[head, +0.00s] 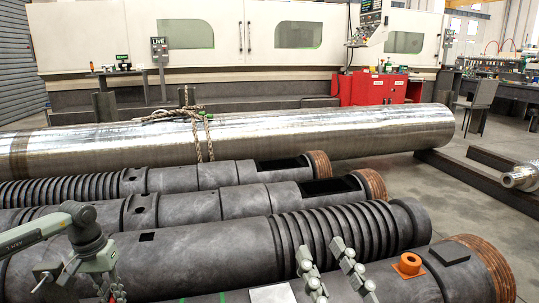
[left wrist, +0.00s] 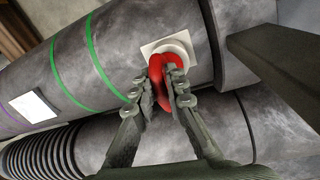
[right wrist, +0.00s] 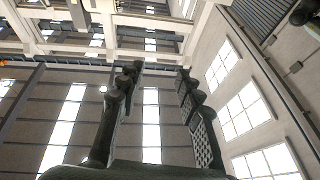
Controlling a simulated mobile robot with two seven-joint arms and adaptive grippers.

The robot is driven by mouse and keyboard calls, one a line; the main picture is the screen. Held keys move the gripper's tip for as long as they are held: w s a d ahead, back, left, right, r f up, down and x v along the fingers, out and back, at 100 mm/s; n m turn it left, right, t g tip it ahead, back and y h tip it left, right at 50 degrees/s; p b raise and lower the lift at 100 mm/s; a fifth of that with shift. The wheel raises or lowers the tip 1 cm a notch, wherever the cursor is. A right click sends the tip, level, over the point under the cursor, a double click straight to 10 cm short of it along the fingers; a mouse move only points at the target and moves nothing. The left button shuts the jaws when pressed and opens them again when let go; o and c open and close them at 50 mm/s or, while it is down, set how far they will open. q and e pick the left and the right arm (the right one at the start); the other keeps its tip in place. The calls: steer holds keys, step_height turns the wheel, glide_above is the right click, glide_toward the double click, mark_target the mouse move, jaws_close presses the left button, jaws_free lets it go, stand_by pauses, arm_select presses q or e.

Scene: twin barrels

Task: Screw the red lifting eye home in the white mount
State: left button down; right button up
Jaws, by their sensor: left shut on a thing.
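The red lifting eye (left wrist: 168,92) is between the fingers of my left gripper (left wrist: 163,70) in the left wrist view. The fingers are shut on it. Its far end meets the round boss of the white mount (left wrist: 151,47) on a dark barrel. How deep it sits is hidden by the eye and fingers.
An orange fitting (head: 409,267) and a black plate (head: 449,252) sit on the near barrel at right. Ribbed dark barrels (head: 200,252) lie behind, then a shiny roped cylinder (head: 330,130). In the left wrist view a dark beam (left wrist: 285,60) juts in at right.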

arm_select(q)
steer(key=m, duration=0.2)
steer(key=shift+s+f+m, duration=0.15)
steer(key=shift+f+m, duration=0.05)
steer(key=shift+m, duration=0.1)
steer(key=c, duration=1.5)
jaws_free()
steer(key=shift+a, duration=0.1)
steer(key=shift+o, duration=0.2)
